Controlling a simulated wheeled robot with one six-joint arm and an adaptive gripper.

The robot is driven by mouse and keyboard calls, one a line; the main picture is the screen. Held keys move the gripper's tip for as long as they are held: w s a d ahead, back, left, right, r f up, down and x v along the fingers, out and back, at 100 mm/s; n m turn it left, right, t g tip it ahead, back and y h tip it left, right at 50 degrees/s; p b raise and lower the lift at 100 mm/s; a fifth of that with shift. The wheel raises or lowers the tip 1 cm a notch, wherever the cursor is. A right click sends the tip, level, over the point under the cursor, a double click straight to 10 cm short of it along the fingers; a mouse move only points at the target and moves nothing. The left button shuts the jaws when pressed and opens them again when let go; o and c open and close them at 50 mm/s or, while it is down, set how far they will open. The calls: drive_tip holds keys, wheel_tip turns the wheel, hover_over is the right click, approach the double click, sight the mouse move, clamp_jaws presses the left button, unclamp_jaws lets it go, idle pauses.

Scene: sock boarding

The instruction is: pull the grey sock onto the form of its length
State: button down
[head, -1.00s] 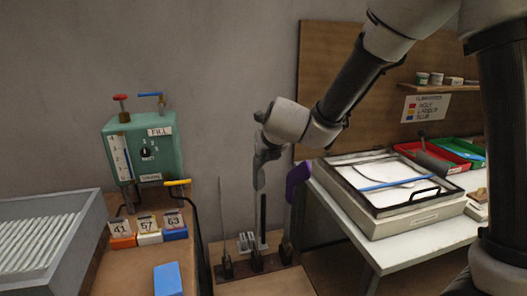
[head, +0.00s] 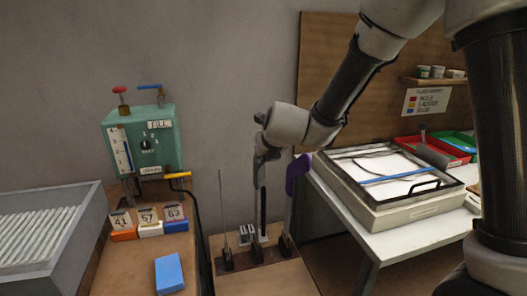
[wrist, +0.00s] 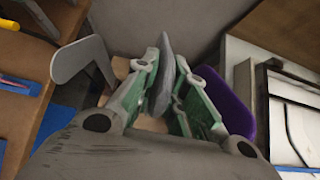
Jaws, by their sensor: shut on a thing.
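My gripper (head: 266,152) is shut on the grey sock (wrist: 163,75), which sits between the green-padded fingers in the wrist view. In the head view the gripper is above the middle of a row of upright forms. A slim bare form (head: 222,215) stands on the left; a flat grey foot-shaped form (wrist: 82,66) shows left of the fingers in the wrist view. A dark upright form (head: 263,215) stands below the gripper. A form on the right carries a purple sock (head: 297,173), also seen in the wrist view (wrist: 230,100). I cannot tell whether the grey sock is around a form.
A green machine (head: 145,140) stands at the left behind number cards 41, 57 and 63 and a blue block (head: 169,273). A grey ribbed tray (head: 45,235) is at far left. A white table with a framed tray (head: 390,215) stands close on the right.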

sight(263, 170)
drive_tip(key=shift+f, duration=3.05)
drive_tip(key=c, duration=1.4)
unclamp_jaws()
drive_tip(key=v, duration=1.2)
drive_tip(key=shift+d+f, duration=0.1)
